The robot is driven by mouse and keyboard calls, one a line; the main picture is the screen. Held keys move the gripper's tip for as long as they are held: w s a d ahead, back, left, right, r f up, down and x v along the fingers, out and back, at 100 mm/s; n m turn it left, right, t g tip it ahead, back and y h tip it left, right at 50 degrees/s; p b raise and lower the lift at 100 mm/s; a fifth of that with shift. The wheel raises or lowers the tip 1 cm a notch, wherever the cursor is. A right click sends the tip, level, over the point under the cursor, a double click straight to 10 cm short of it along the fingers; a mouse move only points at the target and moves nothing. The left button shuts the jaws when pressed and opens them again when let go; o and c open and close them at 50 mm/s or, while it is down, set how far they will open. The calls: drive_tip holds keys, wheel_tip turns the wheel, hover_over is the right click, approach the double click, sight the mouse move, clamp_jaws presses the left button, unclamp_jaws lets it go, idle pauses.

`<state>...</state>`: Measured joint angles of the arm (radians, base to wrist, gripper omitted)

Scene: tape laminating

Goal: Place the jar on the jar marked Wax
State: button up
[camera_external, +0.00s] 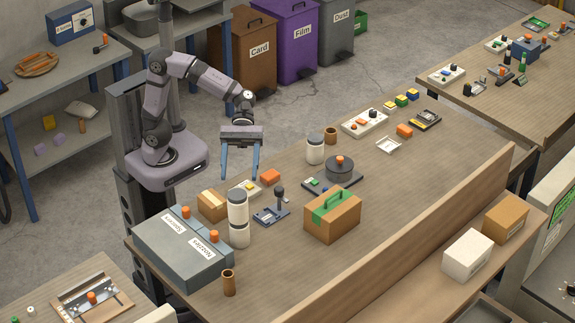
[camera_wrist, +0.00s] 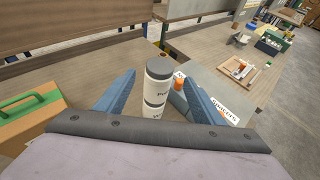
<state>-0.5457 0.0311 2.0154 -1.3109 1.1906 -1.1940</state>
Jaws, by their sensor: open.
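Two white jars with dark bands stand stacked. The upper jar (camera_external: 238,208) sits upright on the lower jar (camera_external: 239,236). In the wrist view the upper jar (camera_wrist: 157,88) has a label starting with "P", and the lower jar (camera_wrist: 153,111) has one starting with "W"; the rest is hard to read. My gripper (camera_external: 240,177) is open and empty, behind and above the stack in the external view. In the wrist view its fingers (camera_wrist: 158,77) appear either side of the stack, apart from it. Another white jar (camera_external: 315,150) stands farther back on the bench.
A grey organiser box (camera_external: 180,262) with orange knobs is left of the stack. A cardboard box with green tape and handle (camera_external: 333,216) is to the right. A small carton (camera_external: 212,206), a stamp-like tool (camera_external: 272,212) and a brown cup (camera_external: 229,283) stand nearby.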

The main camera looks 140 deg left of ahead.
drive_tip(key=shift+v, duration=2.7)
drive_tip(key=s+d+f+m+g+y+p, duration=0.1)
drive_tip(key=s+d+f+m+g, duration=0.1)
drive_tip(key=s+f+m, duration=0.1)
drive_tip(key=s+d+f+m+g+p, duration=0.2)
drive_tip(key=s+d+f+m, duration=0.1)
drive_tip(key=m, duration=0.2)
drive_tip(key=s+d+f+m+g+y+p, duration=0.1)
drive_tip(key=s+d+f+m+g, duration=0.1)
drive_tip(key=s+f+m, duration=0.1)
drive_tip(key=shift+d+f+m+g+y+p, duration=0.3)
drive_tip(key=shift+f+m+g, duration=0.1)
drive_tip(key=shift+f+m, duration=0.15)
drive_tip(key=s+a+f+m+g+y+p, duration=0.2)
drive_tip(key=s+f+m+y+p, duration=0.3)
drive_tip(key=s+m, duration=0.5)
drive_tip(key=a+m+y+p, duration=0.1)
drive_tip(key=m+y, duration=0.1)
drive_tip(key=m, duration=0.3)
drive_tip(key=shift+a+f+g+p, duration=0.2)
drive_tip(key=shift+f+g+p, duration=0.1)
drive_tip(key=shift+f+g, duration=0.1)
